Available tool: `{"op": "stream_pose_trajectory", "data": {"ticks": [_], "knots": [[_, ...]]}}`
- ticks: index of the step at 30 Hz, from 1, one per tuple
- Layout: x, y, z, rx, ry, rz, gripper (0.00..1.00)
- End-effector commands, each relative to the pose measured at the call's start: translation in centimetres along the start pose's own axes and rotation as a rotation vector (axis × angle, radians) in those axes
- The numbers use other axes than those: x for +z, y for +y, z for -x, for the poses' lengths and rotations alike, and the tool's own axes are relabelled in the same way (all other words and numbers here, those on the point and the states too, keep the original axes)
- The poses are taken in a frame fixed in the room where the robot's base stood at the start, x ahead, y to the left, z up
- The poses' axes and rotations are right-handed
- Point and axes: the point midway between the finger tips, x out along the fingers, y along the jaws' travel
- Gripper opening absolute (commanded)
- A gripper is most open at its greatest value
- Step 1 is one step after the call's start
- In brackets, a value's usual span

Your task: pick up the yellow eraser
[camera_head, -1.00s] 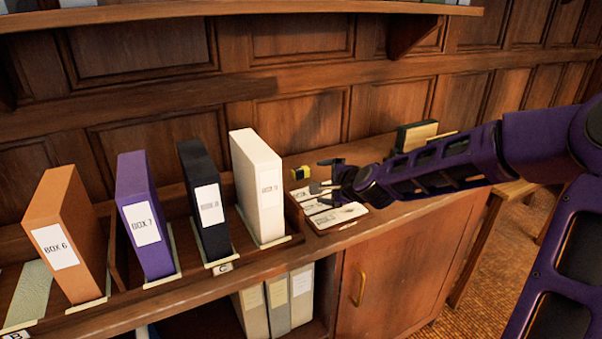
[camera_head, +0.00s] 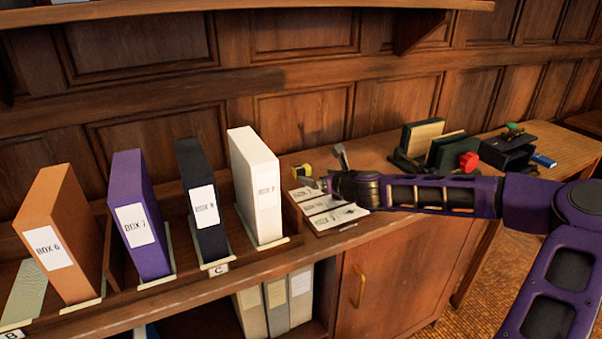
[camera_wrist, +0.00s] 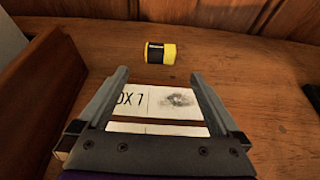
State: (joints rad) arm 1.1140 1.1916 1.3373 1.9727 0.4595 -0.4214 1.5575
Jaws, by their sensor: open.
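The yellow eraser (camera_wrist: 161,53) has a black band at its left part and lies on the wooden cabinet top in the wrist view, beyond my fingertips and between their lines. In the head view the eraser (camera_head: 302,171) lies just right of the white box, near the wall. My gripper (camera_wrist: 158,75) is open and empty, its two grey fingers spread over the printed label cards. In the head view my gripper (camera_head: 325,178) is close to the eraser on its right, and nothing touches it that I can see.
Label cards (camera_head: 338,216) lie on a board under my gripper. A rack with the white box (camera_head: 258,185) and other boxes stands to the left; its wooden side (camera_wrist: 50,95) rises left of my gripper. Card holders (camera_head: 430,147) and a red-knobbed stamp (camera_head: 469,161) stand right.

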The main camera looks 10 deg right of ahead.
Motion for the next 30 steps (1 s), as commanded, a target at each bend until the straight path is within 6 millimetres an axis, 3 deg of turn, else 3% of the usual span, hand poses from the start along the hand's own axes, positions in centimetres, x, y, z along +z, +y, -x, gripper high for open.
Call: {"op": "stream_pose_trajectory", "data": {"ticks": [3, 7, 14, 24, 30], "knots": [[0.0, 0.1, -2.7, 0.002, 0.000, 0.001, 1.00], [0.0, 0.1, -4.8, 0.002, 0.000, 0.001, 1.00], [0.1, 0.0, -6.3, 0.000, 0.001, 0.003, 1.00], [0.7, 0.0, -10.6, 0.001, 0.000, 0.004, 1.00], [0.7, -0.1, -11.1, 0.000, 0.001, 0.004, 1.00]]}}
